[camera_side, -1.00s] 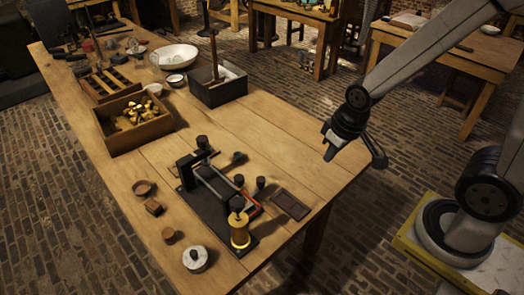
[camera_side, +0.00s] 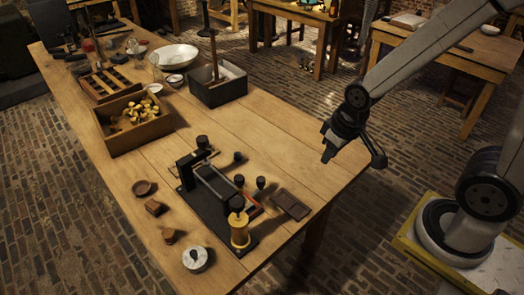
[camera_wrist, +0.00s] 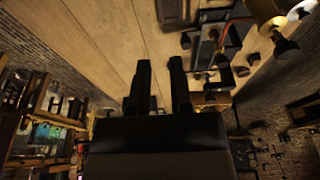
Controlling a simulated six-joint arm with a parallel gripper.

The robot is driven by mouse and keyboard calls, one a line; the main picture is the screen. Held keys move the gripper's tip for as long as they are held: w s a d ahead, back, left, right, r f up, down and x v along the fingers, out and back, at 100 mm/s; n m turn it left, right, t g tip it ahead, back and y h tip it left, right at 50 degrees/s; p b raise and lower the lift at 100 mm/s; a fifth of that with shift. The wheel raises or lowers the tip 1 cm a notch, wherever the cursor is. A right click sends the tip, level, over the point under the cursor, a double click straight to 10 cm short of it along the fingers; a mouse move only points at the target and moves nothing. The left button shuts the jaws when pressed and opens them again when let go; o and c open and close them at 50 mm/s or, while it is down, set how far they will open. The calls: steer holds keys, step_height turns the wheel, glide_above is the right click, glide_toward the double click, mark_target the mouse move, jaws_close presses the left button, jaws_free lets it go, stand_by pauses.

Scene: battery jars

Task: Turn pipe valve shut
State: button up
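No part is plainly recognisable as a pipe valve. A black apparatus (camera_side: 215,190) with posts and dark knobs stands near the table's front end. A brass cylinder (camera_side: 239,232) with a dark top stands upright at its near corner; a brass piece (camera_wrist: 264,12) also shows at the upper right of the wrist view. My gripper (camera_side: 328,152) hangs over the table's right edge, to the right of the apparatus and clear of it. In the wrist view my gripper (camera_wrist: 160,62) has its two dark fingers apart, with nothing between them.
A flat dark plate (camera_side: 291,206) lies right of the apparatus. Small brown blocks and a round pale lidded piece (camera_side: 196,259) lie to its left. A wooden box (camera_side: 155,130) of yellowish pieces and a black box (camera_side: 218,95) stand farther back. The table's right side is bare.

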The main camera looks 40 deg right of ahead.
steer(key=o, duration=0.3)
steer(key=shift+w+a, duration=0.1)
steer(key=shift+w, duration=0.1)
steer(key=shift+o, duration=1.3)
steer(key=shift+w+a, duration=0.1)
steer(key=shift+w, duration=0.2)
steer(key=m+g, duration=0.2)
steer(key=m, duration=0.4)
glide_above(239, 177)
steer(key=f, duration=0.2)
steer(key=d+f, duration=0.1)
steer(key=shift+s, duration=0.35)
steer(key=shift+w+a+f+m+g, duration=0.2)
steer(key=shift+w+a+m+g, duration=0.15)
steer(key=shift+a, duration=0.2)
steer(key=shift+f, duration=3.85)
